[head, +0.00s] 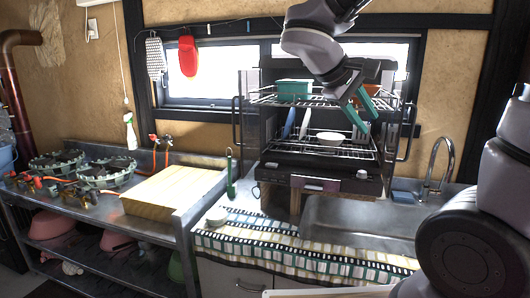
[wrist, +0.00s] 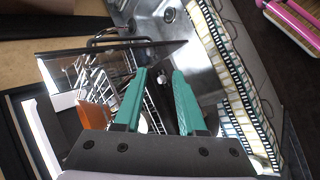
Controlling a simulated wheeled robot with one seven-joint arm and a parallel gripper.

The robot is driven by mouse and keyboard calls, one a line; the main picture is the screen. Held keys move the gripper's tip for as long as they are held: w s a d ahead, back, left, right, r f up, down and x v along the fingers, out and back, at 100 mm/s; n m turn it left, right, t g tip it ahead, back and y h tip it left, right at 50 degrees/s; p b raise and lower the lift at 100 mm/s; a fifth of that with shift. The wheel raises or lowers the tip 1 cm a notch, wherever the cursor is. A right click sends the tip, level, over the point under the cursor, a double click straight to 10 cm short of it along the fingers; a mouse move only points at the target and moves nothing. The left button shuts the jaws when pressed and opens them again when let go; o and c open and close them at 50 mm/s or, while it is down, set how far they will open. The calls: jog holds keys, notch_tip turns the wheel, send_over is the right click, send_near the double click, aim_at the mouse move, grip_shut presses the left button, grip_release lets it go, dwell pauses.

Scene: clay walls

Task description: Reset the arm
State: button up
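My gripper (head: 358,112) hangs in front of the upper right part of the dish rack (head: 262,150) in the head view. Its two teal fingers point down and stand apart. In the wrist view my gripper (wrist: 160,74) is also open, with a clear gap between the fingertips and nothing held. Wire rack shelves, a dark panel and part of the metal sink (wrist: 180,45) lie beyond the fingers. My arm reaches in from the top of the head view.
The rack holds a green box (head: 294,88), a white bowl (head: 331,138) and an orange item (wrist: 97,117) close by my gripper. The sink basin (head: 350,222) looks empty. A yellow block (head: 172,192) and gas burners (head: 105,172) are at left. A faucet (head: 440,165) rises at right.

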jog(key=s+d+f+m+g+y, duration=0.1)
jog(key=s+d+f+m+y, duration=0.1)
jog(key=s+d+m+y, duration=0.15)
jog(key=r+m+t+y, duration=0.1)
jog(key=m+y, duration=0.1)
jog(key=a+r+m+t+y, duration=0.1)
jog(key=r+m+t+y, duration=0.2)
jog(key=r+m+y, duration=0.1)
jog(key=shift+s+a+r+y, duration=0.15)
jog(key=shift+s+a+y, duration=0.1)
jog(key=shift+s+y, duration=0.1)
